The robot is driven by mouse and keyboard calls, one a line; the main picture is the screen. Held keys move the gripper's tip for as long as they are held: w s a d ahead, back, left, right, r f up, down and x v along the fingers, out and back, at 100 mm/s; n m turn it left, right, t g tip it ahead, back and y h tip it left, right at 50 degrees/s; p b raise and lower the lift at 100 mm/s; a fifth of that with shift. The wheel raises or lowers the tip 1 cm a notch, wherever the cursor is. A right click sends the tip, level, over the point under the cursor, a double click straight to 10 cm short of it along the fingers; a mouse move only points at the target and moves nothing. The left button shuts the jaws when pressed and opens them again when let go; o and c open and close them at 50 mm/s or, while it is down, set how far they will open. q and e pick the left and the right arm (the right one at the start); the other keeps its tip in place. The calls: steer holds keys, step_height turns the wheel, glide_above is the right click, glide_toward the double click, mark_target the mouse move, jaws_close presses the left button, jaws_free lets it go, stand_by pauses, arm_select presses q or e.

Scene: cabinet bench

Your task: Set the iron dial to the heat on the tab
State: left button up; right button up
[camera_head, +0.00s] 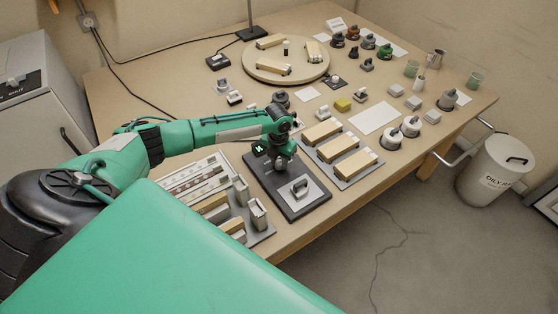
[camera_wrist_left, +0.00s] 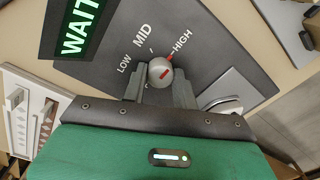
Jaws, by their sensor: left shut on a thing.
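The dial (camera_wrist_left: 160,72) is a small round grey knob with a red bar on top, on a dark panel (camera_wrist_left: 110,75) marked LOW, MID and HIGH. A red pointer at its upper right edge lies towards HIGH. My left gripper (camera_wrist_left: 159,87) is shut on the knob, one finger on each side. In the head view my left gripper (camera_head: 281,160) is at the dark panel (camera_head: 270,182) and mostly hides the dial. A screen (camera_wrist_left: 80,27) on the panel reads WAIT in green. I cannot make out a tab with a heat word. My right gripper is not in view.
A metal plate with a handle (camera_head: 301,188) lies on the panel's near part. A rack (camera_head: 205,190) stands left of the panel, and a tray of wooden-topped blocks (camera_head: 354,177) right of it. A round turntable (camera_head: 250,71) and several small knobs are farther back.

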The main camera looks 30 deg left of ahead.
mark_target(278, 162)
arm_select(q)
steer(key=o, duration=1)
steer(key=shift+c, duration=0.2)
steer(key=shift+r, duration=0.55)
step_height(278, 162, up, 13)
steer(key=b, duration=0.2)
steer(key=shift+a, duration=0.15)
steer(key=shift+f, duration=0.15)
